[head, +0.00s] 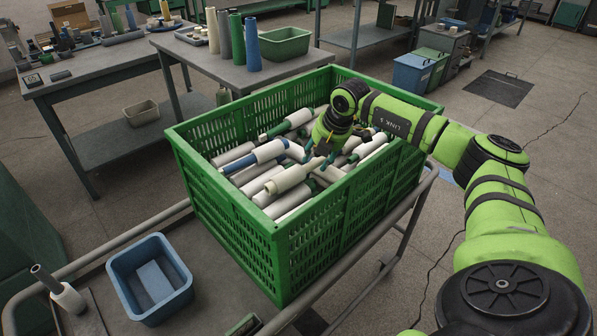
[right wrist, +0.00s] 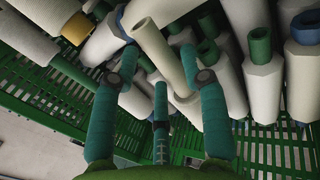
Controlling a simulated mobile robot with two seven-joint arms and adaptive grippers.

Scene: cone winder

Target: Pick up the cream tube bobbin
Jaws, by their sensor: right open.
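My right gripper (head: 319,157) is inside the green crate (head: 228,219), low over a pile of bobbins, with its fingers spread. In the right wrist view its teal fingers (right wrist: 157,72) are open around a bare cream tube bobbin (right wrist: 162,55). The tube lies slantwise between the fingertips, its lower end near the middle finger. I cannot tell whether any finger touches it. In the head view a cream bobbin (head: 287,179) lies on the pile just left of and below the fingers; I cannot tell whether it is the same one. My left gripper is not in view.
Wound bobbins with green, blue and yellow tube ends crowd the crate around the fingers. The crate walls rise on all sides. A blue bin (head: 150,279) stands at lower left. A table (head: 190,53) with upright tubes and a green tray (head: 284,46) stands behind.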

